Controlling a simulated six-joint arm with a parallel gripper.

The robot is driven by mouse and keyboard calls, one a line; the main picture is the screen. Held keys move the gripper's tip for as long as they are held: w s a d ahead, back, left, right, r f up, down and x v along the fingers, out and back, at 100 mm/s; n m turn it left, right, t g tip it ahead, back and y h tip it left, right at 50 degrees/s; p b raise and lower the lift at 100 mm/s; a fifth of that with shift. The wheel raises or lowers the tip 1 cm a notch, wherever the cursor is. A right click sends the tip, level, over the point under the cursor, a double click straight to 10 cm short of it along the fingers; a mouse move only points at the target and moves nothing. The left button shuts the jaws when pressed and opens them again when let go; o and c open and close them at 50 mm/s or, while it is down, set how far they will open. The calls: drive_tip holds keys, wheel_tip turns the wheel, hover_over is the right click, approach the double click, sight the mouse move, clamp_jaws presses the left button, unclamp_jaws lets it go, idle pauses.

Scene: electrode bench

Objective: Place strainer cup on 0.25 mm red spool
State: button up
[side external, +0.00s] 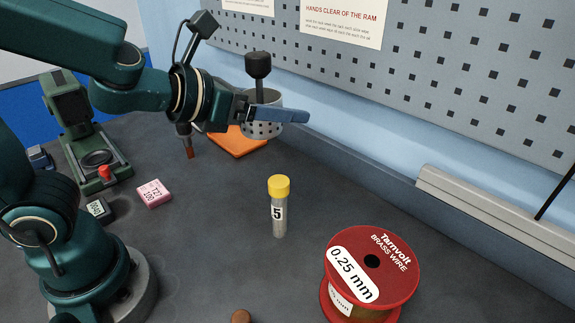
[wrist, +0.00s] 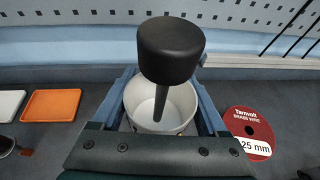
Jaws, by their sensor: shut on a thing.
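The strainer cup (side external: 264,124) is a pale, perforated cup held above the bench near the back wall. A black-headed rod (side external: 258,68) stands up from it. My gripper (side external: 285,114) is shut on the cup. In the wrist view, the cup's white interior (wrist: 141,97) sits between the two blue fingers, and the black knob (wrist: 170,50) rises in front of the view. The red spool (side external: 397,268), labelled 0.25 mm, stands upright at the front right with a dark centre hole. It also shows in the wrist view (wrist: 242,126), right of the gripper. Its top is bare.
A yellow-capped tube (side external: 279,208) labelled 5 stands between the cup and the spool. An orange tray (side external: 238,143) lies at the back. A pink box (side external: 153,193) and a green press (side external: 85,140) are at left. A grey rail (side external: 490,213) runs along the right wall.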

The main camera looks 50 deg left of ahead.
drive_tip(key=w+d+m+h, duration=0.2)
drive_tip(key=w+d, duration=0.1)
drive_tip(key=d, duration=0.5)
drive_tip(key=m+g+h, duration=0.1)
drive_tip(key=m+h, duration=0.1)
hover_over(383, 231)
wheel_tip(383, 231, down, 3)
drive_tip(key=shift+h, duration=0.3)
drive_tip(key=shift+f, duration=3.8)
drive_tip(key=shift+f, duration=0.1)
drive_tip(key=shift+f, duration=0.1)
drive_tip(key=o, duration=1.4)
drive_tip(key=shift+o, duration=0.2)
